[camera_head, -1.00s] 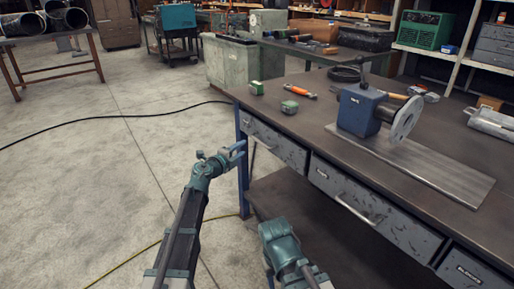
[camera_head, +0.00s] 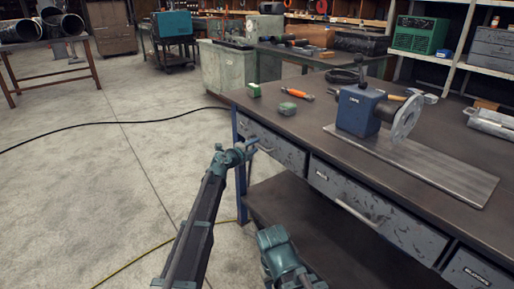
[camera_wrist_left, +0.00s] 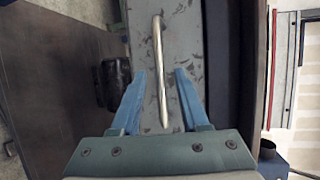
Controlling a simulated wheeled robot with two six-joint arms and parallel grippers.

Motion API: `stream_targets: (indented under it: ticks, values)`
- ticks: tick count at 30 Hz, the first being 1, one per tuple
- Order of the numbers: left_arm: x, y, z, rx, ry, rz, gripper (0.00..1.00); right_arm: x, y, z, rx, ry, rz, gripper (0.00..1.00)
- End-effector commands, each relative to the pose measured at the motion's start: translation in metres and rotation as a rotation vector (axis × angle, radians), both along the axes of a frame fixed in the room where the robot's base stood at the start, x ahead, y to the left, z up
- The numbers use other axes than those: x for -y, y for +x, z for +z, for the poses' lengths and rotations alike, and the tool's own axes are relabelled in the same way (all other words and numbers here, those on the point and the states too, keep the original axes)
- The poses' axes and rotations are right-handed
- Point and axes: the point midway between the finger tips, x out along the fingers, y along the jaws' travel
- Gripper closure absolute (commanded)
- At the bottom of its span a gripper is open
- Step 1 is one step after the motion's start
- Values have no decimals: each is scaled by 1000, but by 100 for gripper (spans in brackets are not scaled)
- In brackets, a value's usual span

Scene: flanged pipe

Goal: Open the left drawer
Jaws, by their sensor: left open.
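The left drawer (camera_head: 283,152) is a scuffed grey front under the workbench top, at its left end. It looks shut. In the left wrist view the drawer front (camera_wrist_left: 185,45) shows with its silver bar handle (camera_wrist_left: 158,45). My left gripper (camera_head: 254,146) is open right in front of this drawer. In the wrist view its two blue fingers (camera_wrist_left: 160,78) stand on either side of the lower part of the handle, apart from it. I cannot tell how deep the handle lies between them. My right forearm shows low in the head view, but its gripper is out of view.
The workbench top (camera_head: 300,122) carries a blue flanged fixture (camera_head: 357,110) on a metal plate, an orange-handled tool (camera_head: 297,93) and small green boxes. A middle drawer (camera_head: 375,207) with a bar handle sits to the right. Open concrete floor (camera_head: 110,180) lies left.

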Motion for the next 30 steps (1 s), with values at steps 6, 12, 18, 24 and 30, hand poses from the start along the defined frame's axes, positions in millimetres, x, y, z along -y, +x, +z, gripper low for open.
stream_targets:
  ticks: [6, 12, 18, 24, 30]
  values:
    - [10, 17, -4, 0, 0, 0, 55, 0, 0, -4, 0, -1, 0, 50]
    - [11, 19, -4, 0, 0, 0, 55, 0, 0, -4, 0, -1, 0, 50]
    - [11, 19, -4, 0, 0, 0, 61, 0, 0, -4, 0, -1, 0, 50]
    - [11, 19, -4, 0, 0, 0, 97, 0, 0, -4, 0, -1, 0, 50]
    - [11, 19, -4, 1, 1, 0, 100, 0, 0, -4, 0, -1, 0, 50]
